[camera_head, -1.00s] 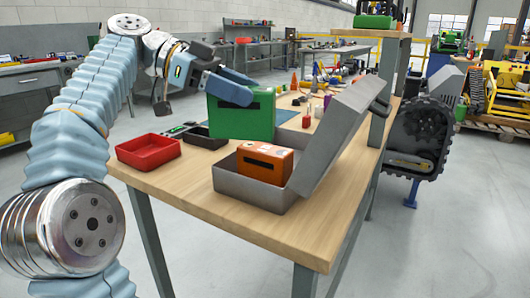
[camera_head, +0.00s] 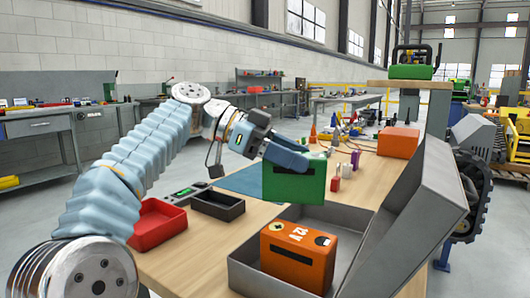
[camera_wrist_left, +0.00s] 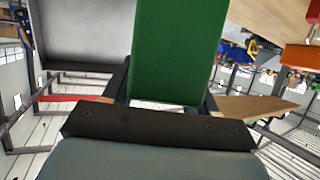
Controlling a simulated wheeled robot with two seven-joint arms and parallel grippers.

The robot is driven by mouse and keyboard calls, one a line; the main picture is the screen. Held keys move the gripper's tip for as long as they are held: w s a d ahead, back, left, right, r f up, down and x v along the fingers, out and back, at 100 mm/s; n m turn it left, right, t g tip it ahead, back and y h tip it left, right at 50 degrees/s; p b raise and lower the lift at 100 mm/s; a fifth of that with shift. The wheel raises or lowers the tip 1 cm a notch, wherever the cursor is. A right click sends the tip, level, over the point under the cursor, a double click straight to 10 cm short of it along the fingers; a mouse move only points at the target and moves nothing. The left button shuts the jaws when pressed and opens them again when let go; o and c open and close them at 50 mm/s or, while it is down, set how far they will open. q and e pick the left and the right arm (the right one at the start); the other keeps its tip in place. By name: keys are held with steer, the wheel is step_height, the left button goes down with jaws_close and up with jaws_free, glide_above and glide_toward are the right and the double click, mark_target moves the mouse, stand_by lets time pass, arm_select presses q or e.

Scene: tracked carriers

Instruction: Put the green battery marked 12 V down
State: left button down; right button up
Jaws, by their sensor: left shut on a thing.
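My left gripper (camera_head: 288,158) is shut on the green battery (camera_head: 292,185), holding it from above behind the open grey case (camera_head: 243,272). In the left wrist view the green battery (camera_wrist_left: 178,45) sits between the two fingers of the gripper (camera_wrist_left: 168,88). A dark slot shows on its near face; I cannot read a 12 V mark on it. I cannot tell whether its underside touches the table. An orange battery (camera_head: 300,262) marked 12 V stands in the case. My right gripper is not in view.
The case's lid (camera_head: 425,215) stands open at the right. A red tray (camera_head: 158,225) and a black tray (camera_head: 217,207) lie left on the wooden table (camera_head: 200,262). An orange box (camera_head: 398,142) and small tools stand farther back. A green object (camera_head: 410,72) sits on the raised shelf.

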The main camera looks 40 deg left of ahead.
mark_target(269, 177)
arm_select(q)
steer(key=w+d+f, duration=0.1)
steer(key=f, duration=0.2)
steer(key=w+d+f+b, duration=0.1)
steer(key=w+d+f, duration=0.1)
steer(key=f, duration=0.1)
steer(key=w+d+f+b, duration=0.1)
steer(key=d+f, duration=0.1)
steer(key=f, duration=0.1)
steer(key=shift+w+f, duration=0.2)
steer(key=shift+f, duration=0.05)
steer(key=shift+c, duration=1.6)
jaws_free()
steer(key=shift+f, duration=0.1)
steer(key=p+v, duration=0.1)
steer(key=v, duration=1.1)
